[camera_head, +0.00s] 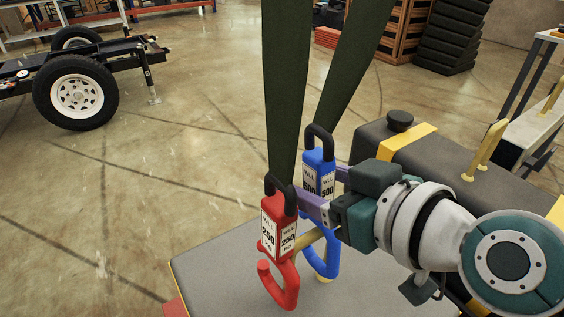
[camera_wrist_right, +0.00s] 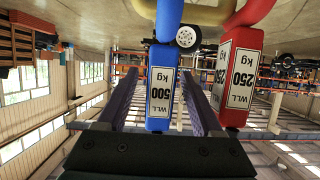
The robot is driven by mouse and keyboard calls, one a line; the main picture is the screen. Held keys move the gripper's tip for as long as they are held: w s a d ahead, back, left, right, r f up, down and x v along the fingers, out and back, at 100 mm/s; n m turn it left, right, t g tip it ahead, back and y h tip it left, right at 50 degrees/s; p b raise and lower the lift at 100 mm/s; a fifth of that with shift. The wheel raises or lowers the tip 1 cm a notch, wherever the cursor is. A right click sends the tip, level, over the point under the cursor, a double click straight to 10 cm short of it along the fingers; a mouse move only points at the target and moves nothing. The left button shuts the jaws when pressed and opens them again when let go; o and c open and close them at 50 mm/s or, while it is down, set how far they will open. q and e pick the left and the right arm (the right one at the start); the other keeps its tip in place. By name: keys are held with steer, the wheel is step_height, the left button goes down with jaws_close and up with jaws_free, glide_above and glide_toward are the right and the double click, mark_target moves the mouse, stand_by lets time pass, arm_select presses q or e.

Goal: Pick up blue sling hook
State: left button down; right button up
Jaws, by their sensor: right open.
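The blue sling hook (camera_head: 319,258) hangs upright from a dark green strap (camera_head: 345,70), its label block reading 500. The red sling hook (camera_head: 284,284), marked 250 kg, hangs from a second strap (camera_head: 287,90) at its front left. My right gripper (camera_head: 322,187) reaches in from the right. Its jaws are open, one finger on either side of the blue block, partly hidden behind the red hook. In the right wrist view, the blue block (camera_wrist_right: 160,85) stands between the two fingers (camera_wrist_right: 158,98), with the red block (camera_wrist_right: 238,75) just outside the right finger. My left gripper is not in view.
A grey-topped platform (camera_head: 215,268) lies below the hooks. A dark case with yellow bands (camera_head: 410,143) and a yellow handle (camera_head: 484,150) stand to the right. A wheeled trailer (camera_head: 76,92) is at the back left. The floor at left is clear.

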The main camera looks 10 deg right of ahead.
steer(key=shift+w+f, duration=0.1)
steer(key=shift+w, duration=0.1)
jaws_close()
stand_by(0.5)
stand_by(0.3)
